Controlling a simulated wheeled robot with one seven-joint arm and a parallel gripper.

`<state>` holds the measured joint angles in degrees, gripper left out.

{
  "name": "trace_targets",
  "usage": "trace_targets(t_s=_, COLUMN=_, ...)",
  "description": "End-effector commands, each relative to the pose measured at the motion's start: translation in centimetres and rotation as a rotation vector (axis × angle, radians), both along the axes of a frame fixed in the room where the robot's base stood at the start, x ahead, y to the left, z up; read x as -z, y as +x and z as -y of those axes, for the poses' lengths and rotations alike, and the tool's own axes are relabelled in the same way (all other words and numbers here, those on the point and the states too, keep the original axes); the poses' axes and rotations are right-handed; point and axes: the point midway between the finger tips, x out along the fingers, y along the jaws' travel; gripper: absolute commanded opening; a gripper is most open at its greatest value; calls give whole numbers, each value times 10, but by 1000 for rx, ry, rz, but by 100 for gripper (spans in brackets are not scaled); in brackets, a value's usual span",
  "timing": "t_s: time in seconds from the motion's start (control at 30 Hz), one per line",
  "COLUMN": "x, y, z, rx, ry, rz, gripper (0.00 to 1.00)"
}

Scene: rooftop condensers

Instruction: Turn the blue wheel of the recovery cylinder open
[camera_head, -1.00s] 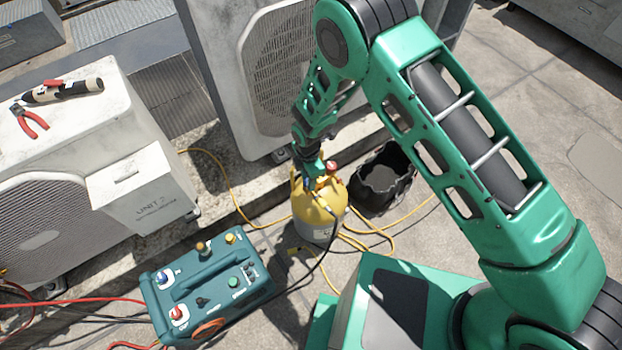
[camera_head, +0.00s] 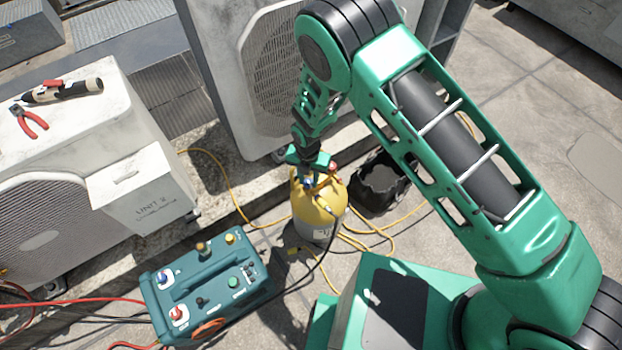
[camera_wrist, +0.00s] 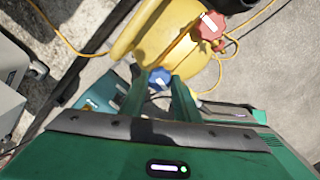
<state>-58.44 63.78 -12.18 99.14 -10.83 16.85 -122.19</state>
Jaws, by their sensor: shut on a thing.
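The recovery cylinder (camera_head: 320,212) stands upright on the roof floor, yellow above and grey below. Its yellow top also fills the upper middle of the wrist view (camera_wrist: 150,40). The blue wheel (camera_wrist: 160,77) shows between the two green fingers of my gripper (camera_wrist: 157,88), which is shut on it. In the head view my gripper (camera_head: 308,178) is at the cylinder's top and mostly covers the blue wheel. A red wheel (camera_wrist: 209,26) sits beside it on the same cylinder, apart from the fingers. The wheel's exact turn cannot be told.
A teal recovery machine (camera_head: 208,285) stands left of the cylinder with hoses. A black bucket (camera_head: 381,186) is close behind it to the right. Yellow hose (camera_head: 375,250) loops around its base. Condenser units (camera_head: 150,205) stand left and behind. Pavement at the right is clear.

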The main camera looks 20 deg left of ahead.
Motion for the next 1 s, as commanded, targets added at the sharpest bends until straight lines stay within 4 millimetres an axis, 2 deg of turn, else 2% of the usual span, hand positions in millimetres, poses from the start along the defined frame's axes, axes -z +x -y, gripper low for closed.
trace_targets(t_s=0.03, x=1, y=5, z=5, rx=-8, ry=-7, rz=8, gripper=6)
trace_targets(t_s=0.67, x=1, y=5, z=5, rx=-50, ry=-7, rz=7, gripper=6)
trace_targets(t_s=0.7, x=1, y=5, z=5, rx=-50, ry=-7, rz=7, gripper=36)
trace_targets(t_s=0.77, x=1, y=4, z=4, rx=-51, ry=-6, rz=6, gripper=47)
trace_targets(t_s=1.0, x=0, y=2, z=2, rx=-54, ry=-3, rz=3, gripper=47)
